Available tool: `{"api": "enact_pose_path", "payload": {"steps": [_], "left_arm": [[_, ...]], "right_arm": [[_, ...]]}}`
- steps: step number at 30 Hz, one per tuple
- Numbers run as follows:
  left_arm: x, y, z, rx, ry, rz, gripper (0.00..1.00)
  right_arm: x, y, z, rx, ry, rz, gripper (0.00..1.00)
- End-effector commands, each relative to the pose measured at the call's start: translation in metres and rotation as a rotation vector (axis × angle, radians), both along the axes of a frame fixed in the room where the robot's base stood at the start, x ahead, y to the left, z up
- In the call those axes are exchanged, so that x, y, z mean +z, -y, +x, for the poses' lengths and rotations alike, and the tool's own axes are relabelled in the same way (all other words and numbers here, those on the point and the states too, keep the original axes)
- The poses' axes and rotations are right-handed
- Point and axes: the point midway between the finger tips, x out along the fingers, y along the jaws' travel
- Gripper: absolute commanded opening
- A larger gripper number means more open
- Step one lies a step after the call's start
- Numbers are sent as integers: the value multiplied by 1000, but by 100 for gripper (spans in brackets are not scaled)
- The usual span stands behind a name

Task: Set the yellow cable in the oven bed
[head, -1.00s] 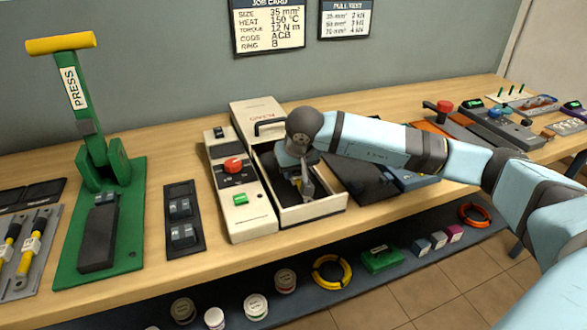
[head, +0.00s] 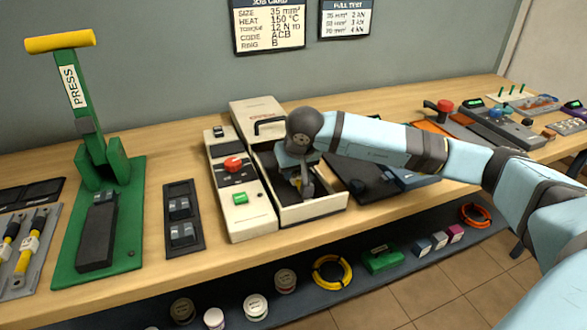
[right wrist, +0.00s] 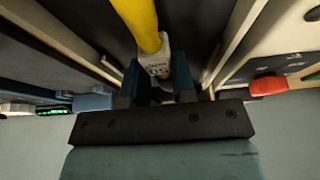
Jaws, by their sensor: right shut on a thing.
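The oven (head: 262,112) stands on the bench with its open, pale-walled bed (head: 318,213) in front of it. My right gripper (head: 303,188) points down into the bed. In the right wrist view the gripper (right wrist: 160,92) is shut on the yellow cable (right wrist: 140,18), near a pale printed tag (right wrist: 156,62) on it. The arm and fingers hide most of the cable in the head view, and I cannot tell whether it touches the bed floor. My left gripper is not in view.
A control box with a red knob (head: 233,164) and green button (head: 240,198) is directly left of the bed. Further left are a dark block holder (head: 183,215) and the green press (head: 100,215). A yellow coil (head: 332,273) lies on the lower shelf.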

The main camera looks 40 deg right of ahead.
Motion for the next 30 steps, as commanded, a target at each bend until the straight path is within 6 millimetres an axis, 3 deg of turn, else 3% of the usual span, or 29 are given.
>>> {"api": "enact_pose_path", "payload": {"steps": [12,13,17,30], "left_arm": [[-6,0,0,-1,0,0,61],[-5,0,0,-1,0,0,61],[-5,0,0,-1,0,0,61],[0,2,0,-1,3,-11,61]], "right_arm": [[-6,0,0,0,1,0,0],[-6,0,0,0,1,0,28],[-6,0,0,0,1,0,55],[-6,0,0,0,0,0,55]]}}
